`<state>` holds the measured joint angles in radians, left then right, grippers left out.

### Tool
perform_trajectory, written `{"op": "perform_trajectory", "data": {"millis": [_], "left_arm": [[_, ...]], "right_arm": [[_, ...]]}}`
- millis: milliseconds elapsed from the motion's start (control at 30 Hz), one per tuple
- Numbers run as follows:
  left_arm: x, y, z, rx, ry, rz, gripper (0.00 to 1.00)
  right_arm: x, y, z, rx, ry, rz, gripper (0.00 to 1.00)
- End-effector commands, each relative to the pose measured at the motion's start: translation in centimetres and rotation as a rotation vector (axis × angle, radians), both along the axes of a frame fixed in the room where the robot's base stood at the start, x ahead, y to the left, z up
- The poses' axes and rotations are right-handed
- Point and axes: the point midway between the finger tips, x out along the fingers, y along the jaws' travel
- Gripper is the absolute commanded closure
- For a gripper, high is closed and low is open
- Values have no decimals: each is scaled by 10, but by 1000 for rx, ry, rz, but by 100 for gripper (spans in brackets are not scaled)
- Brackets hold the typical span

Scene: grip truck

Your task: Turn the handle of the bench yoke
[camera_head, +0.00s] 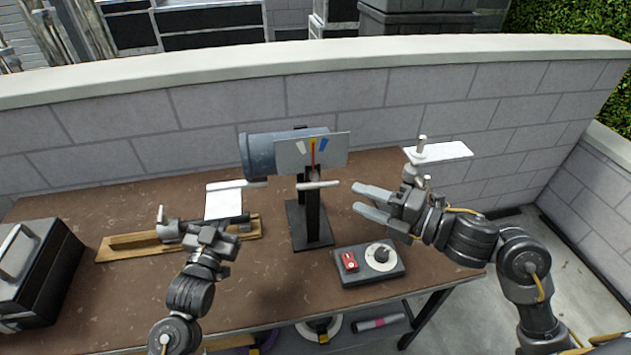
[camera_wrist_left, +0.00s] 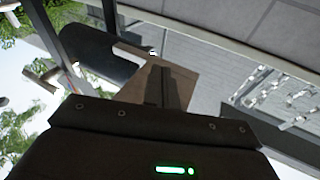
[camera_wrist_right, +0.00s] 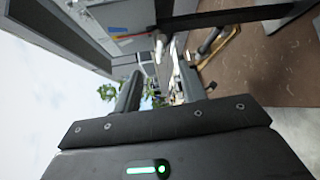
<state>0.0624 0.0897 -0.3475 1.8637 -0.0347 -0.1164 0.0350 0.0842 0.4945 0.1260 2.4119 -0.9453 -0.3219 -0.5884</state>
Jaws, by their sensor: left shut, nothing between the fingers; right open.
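The bench yoke stands on the brown bench, with a blue-grey cylinder (camera_head: 260,153), a grey panel (camera_head: 335,150) with coloured marks and red needle, and a black stand (camera_head: 312,222). Its pale handle has a left grip (camera_head: 240,184) and a right grip (camera_head: 318,185), roughly level. My right gripper (camera_head: 356,198) is open and empty, just right of the right grip and apart from it; its fingers also show in the right wrist view (camera_wrist_right: 158,62), near the panel (camera_wrist_right: 122,22). My left gripper (camera_head: 236,218) is shut and empty, below the left grip; it shows shut in the left wrist view (camera_wrist_left: 161,75).
A control box (camera_head: 370,276) with a red switch and a dial sits right of the stand. A wooden board (camera_head: 125,248) lies at left, partly behind my left arm. A black case (camera_head: 50,265) stands at the far left. A block wall (camera_head: 220,105) closes the back.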

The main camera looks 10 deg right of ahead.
Motion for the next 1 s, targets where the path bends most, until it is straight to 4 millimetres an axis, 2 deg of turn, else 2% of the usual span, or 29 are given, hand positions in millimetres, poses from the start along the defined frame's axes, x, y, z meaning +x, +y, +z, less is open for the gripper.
{"op": "perform_trajectory", "data": {"millis": [167,600,800,1000], "left_arm": [[0,0,1,-1,-2,0,100],[0,0,1,0,-1,0,100],[0,0,1,-1,-2,0,100],[0,0,1,-1,-2,0,100]], "right_arm": [[13,12,-1,6,1,0,59],[70,69,-8,6,4,1,59],[82,82,-10,4,2,1,59],[84,84,-11,1,3,1,59]]}}
